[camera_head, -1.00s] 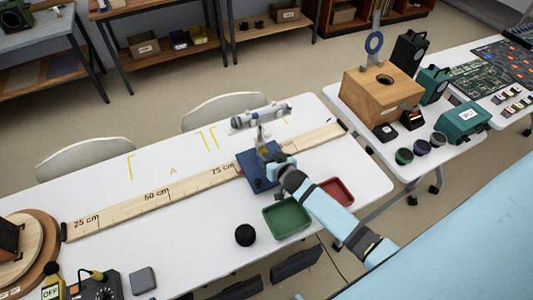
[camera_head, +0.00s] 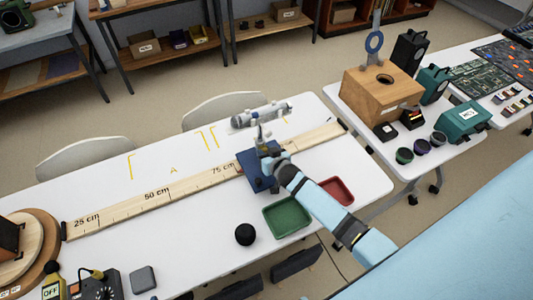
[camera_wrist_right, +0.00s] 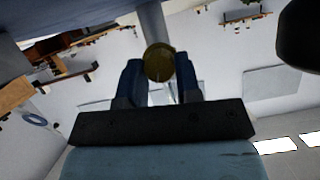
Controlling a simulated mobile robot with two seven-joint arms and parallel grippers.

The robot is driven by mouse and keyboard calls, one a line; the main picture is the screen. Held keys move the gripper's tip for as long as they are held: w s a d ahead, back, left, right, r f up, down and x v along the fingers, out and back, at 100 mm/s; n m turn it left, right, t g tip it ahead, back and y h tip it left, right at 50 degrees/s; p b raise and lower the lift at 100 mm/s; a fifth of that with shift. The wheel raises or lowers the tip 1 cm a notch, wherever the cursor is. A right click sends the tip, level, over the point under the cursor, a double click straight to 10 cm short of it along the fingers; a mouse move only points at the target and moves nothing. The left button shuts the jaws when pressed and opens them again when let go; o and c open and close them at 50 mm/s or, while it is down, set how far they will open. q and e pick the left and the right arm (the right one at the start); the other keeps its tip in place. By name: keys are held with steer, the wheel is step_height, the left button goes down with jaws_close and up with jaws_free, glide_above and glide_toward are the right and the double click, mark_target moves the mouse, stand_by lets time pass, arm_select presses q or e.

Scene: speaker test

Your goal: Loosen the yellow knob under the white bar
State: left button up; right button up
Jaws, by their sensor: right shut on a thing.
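The white bar (camera_head: 262,115) lies roughly level on top of a short stand with a dark blue base (camera_head: 256,178), on the white table. In the right wrist view the yellow knob (camera_wrist_right: 159,62) looks dark and brownish, on a grey post. My right gripper (camera_wrist_right: 159,80) has a dark finger on each side of the knob and is shut on it. In the head view my right gripper (camera_head: 269,160) is at the stand, below the bar, and largely hides the knob. My left gripper is not in view.
A side table with a wooden box (camera_head: 380,98) stands to the right.

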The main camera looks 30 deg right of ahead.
steer(key=shift+a+n+h, duration=0.1)
steer(key=shift+n+h, duration=0.3)
steer(key=o, duration=0.9)
steer(key=b+v, duration=0.1)
steer(key=v, duration=1.2)
steer(key=shift+s+r, duration=0.25)
steer(key=shift+s, duration=0.1)
steer(key=s+a+n+g+y, duration=0.1)
steer(key=s+a, duration=0.2)
steer(key=s, duration=0.2)
steer(key=s+a+n+y+p, duration=0.1)
steer(key=s+a, duration=0.2)
steer(key=s, duration=0.2)
steer(key=s+a+f+n+g+y+p, duration=0.1)
steer(key=s+a+y, duration=0.1)
steer(key=s, duration=0.3)
steer(key=shift+s+a+n+g, duration=0.3)
steer(key=shift+a, duration=0.35)
